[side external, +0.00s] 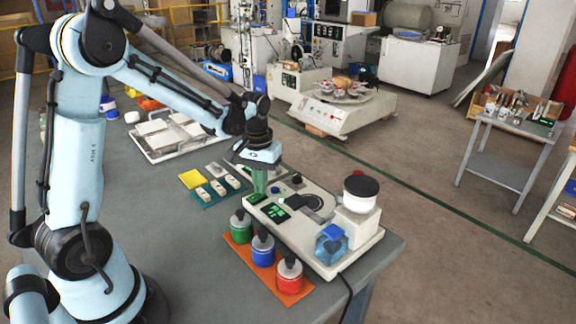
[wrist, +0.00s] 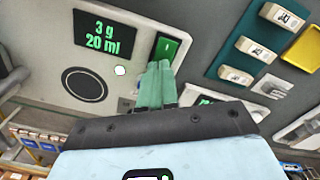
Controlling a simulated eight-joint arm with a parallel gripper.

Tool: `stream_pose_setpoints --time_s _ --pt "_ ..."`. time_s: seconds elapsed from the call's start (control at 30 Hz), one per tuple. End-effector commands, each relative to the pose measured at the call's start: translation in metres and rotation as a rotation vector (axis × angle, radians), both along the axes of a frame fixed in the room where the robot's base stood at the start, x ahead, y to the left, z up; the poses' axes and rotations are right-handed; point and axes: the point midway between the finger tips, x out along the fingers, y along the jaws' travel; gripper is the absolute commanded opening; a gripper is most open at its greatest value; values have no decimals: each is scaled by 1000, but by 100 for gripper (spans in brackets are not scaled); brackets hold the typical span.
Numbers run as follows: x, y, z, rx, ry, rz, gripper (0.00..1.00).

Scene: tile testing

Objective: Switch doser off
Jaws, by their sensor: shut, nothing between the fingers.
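The doser (side external: 318,238) is a cream machine near the table's right end, with a dark display (side external: 275,212). In the wrist view its display (wrist: 103,33) reads "3 g 20 ml" in green. A green rectangular switch (wrist: 166,47) sits beside the display on the cream panel (wrist: 40,87). My gripper (side external: 260,189) points down at the doser's left end. In the wrist view my gripper's green fingers (wrist: 160,66) are shut together and empty. Their tips overlap the switch's lower edge in the picture; I cannot tell whether they touch it.
Green, blue (side external: 263,248) and red containers stand on an orange mat (side external: 242,257) before the doser. A teal mat with several pale blocks (side external: 219,187) and a yellow pad (side external: 192,179) lie to its left. A black-lidded white container (side external: 358,205) rises at the doser's right.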

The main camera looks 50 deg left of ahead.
Motion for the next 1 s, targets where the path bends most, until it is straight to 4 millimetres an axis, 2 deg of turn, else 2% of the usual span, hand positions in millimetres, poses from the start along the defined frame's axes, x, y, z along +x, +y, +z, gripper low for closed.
stream_pose_setpoints --time_s 0.47,1.0 --pt "0 0 -5 0 0 0 0" --pt "0 0 32 0 0 0 0"
